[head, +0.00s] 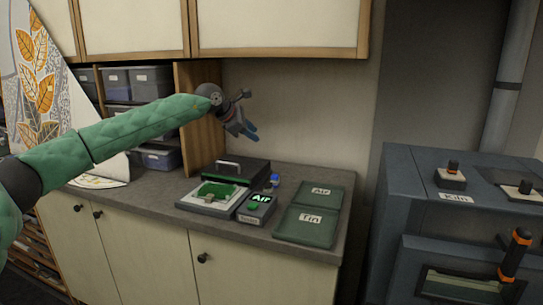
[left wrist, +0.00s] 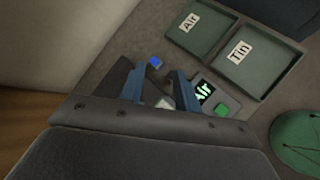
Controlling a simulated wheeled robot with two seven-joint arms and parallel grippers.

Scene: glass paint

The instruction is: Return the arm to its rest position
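My left arm (head: 130,130) reaches in from the left over the counter. Its gripper (head: 249,133) hangs in the air above the counter, in front of the back wall, with blue fingers pointing down. In the left wrist view the two blue fingers of the gripper (left wrist: 162,88) stand apart, with nothing visibly held. My right gripper is in neither view.
Below on the counter (head: 330,180) are a black case with a handle (head: 229,164), a device showing "Air" (head: 261,198), a small blue item (head: 275,180), and trays labelled Air (head: 322,192) and Tin (head: 310,229). A wall cupboard (head: 275,25) hangs above; the kiln (head: 450,205) stands right.

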